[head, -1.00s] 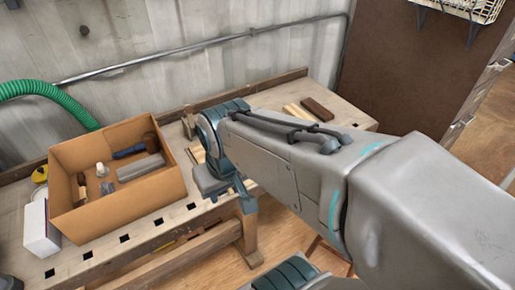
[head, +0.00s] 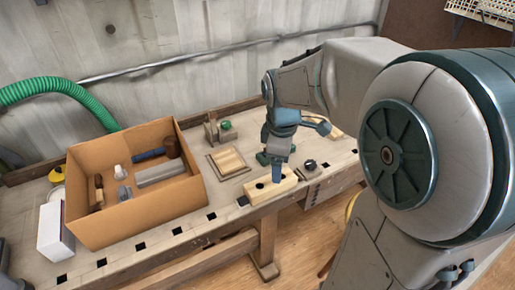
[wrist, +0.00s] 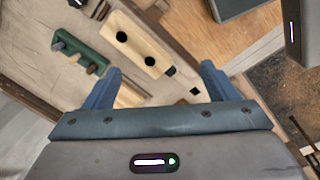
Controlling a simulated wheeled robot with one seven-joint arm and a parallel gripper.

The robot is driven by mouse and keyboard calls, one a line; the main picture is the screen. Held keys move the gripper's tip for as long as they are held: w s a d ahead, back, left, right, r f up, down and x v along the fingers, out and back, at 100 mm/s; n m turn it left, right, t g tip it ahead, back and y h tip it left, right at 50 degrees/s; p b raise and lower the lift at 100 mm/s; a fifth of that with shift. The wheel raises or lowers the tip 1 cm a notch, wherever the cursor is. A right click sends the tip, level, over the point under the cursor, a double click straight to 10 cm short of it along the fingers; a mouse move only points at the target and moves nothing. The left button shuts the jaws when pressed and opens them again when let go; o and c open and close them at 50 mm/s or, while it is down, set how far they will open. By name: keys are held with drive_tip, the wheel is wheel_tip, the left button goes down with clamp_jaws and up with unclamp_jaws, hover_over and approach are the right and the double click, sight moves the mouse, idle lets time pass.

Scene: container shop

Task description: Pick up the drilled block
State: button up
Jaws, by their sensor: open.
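The drilled block (head: 262,194) is a pale wooden bar with dark round holes in its top. It lies near the front edge of the workbench. My gripper (head: 278,172) points down at it, with a blue finger overlapping the block in the head view; whether they touch cannot be told there. In the wrist view my gripper (wrist: 160,74) is open, its two blue fingers wide apart with nothing between the tips. The block (wrist: 138,44) lies beyond the fingertips, slanting from upper left towards the middle, with two holes showing.
A cardboard box (head: 140,222) with tools stands left on the bench, beside a white box (head: 55,232). A small tray (head: 213,166) of wood pieces lies behind the block. A green piece with pegs (wrist: 82,52) and a black knob (head: 309,164) are close by.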

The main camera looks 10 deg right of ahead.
sight(271, 181)
drive_tip(key=w+f+n+g+b, duration=0.1)
drive_tip(key=w+f+n, duration=0.5)
drive_tip(key=w+n, duration=0.2)
drive_tip(key=shift+y, duration=0.3)
wheel_tip(271, 181, down, 14)
drive_tip(key=shift+w+d+r+b, duration=0.1)
drive_tip(key=shift+r+b, duration=0.1)
drive_tip(key=shift+b, duration=0.1)
drive_tip(key=c, duration=1.3)
